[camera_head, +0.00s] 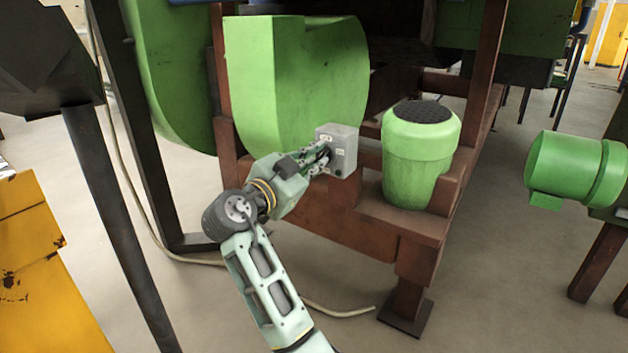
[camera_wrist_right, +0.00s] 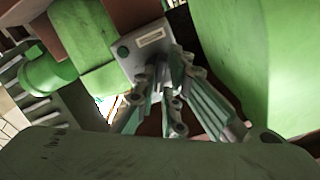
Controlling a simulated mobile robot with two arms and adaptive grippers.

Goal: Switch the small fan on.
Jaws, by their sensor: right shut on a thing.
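A small grey switch box (camera_head: 346,143) with pale labels and a green spot on its face is fixed to the brown frame, beside a green rounded housing (camera_head: 290,75). My right gripper (camera_head: 323,157) is at the face of the box, its fingers shut on a small grey part that they mostly hide, probably the switch knob. In the right wrist view the fingers (camera_wrist_right: 162,85) meet in front of the box (camera_wrist_right: 150,40), with a label and a green round spot showing. I cannot tell the switch's position. My left gripper is not in view.
A green motor with a dark mesh top (camera_head: 422,150) stands on the brown frame (camera_head: 370,230) right of the box. Another green motor (camera_head: 575,170) is at the right. A dark post (camera_head: 115,220) and yellow block (camera_head: 40,270) stand at the left. A cable lies on the floor.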

